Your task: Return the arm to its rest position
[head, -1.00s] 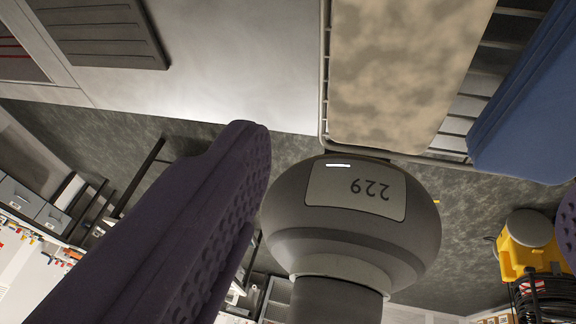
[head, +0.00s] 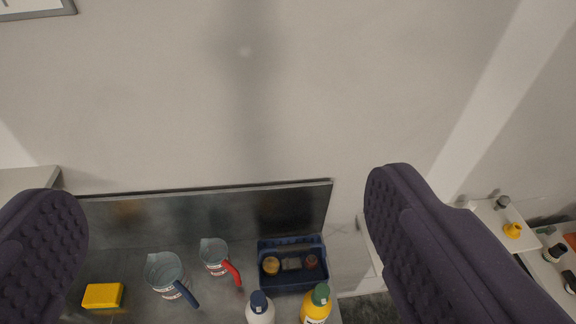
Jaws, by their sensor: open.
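My gripper (head: 222,225) is open and empty in the head view. Its two dark, studded fingers stand wide apart at the left and right sides, with plain wall between and beyond them. No object touches either finger. The bench (head: 125,238) shows low in the view, a dark metal surface with a raised back edge, beyond the fingers. The rest of my arm is not in view.
On the bench are a yellow block (head: 103,296), a blue-handled jug (head: 165,272), a red-handled jug (head: 214,255), a blue caddy (head: 293,284), a white bottle (head: 260,312) and a yellow bottle (head: 316,309). A white shelf (head: 492,222) holds small items at right. Bare wall (head: 280,110) fills the top.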

